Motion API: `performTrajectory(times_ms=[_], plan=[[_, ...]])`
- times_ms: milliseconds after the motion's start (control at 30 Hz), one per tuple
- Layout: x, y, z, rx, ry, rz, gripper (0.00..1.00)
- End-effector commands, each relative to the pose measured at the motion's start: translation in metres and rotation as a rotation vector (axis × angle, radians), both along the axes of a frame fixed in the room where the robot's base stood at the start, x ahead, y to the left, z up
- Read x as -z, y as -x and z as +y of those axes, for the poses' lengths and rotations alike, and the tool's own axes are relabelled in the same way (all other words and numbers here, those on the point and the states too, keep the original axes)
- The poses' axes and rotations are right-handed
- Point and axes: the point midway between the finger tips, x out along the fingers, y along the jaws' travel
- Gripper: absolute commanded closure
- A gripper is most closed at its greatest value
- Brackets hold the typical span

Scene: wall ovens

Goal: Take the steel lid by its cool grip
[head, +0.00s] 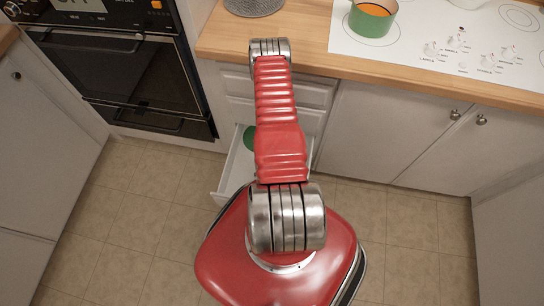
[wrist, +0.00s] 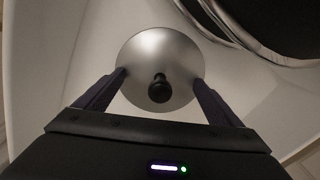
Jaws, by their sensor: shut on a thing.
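The steel lid (wrist: 165,52) is a round, shiny disc with a black knob (wrist: 158,88) at its middle, seen in the wrist view. My gripper (wrist: 161,78) has one finger at the left edge of the lid and one at the right edge. The fingers are shut on the lid's steel sides, and the knob stands between them with a gap on both sides. In the head view my red arm hides the gripper and the lid.
An open drawer (head: 233,172) holds a green item (head: 249,138), partly hidden by my arm. A wall oven (head: 125,75) is at left. A green pot (head: 372,20) with orange contents stands on the white hob (head: 345,42). The wooden counter (head: 222,35) is partly clear.

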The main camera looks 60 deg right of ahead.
Motion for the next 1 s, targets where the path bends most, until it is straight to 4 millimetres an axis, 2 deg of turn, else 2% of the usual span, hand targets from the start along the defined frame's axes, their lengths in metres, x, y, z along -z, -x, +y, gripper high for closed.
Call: performTrajectory(times_ms=[333, 433, 467, 733, 1000], plan=[[0.001, 0.002, 0.002, 0.001, -0.004, 0.003, 0.37], [-0.004, 0.002, 0.002, 0.001, -0.004, 0.003, 0.61], [-0.006, 0.002, 0.002, 0.001, -0.004, 0.003, 0.80], [-0.038, 0.001, 0.001, 0.001, -0.001, 0.001, 0.99], [-0.077, 0.001, 0.000, 0.000, -0.001, 0.001, 1.00]])
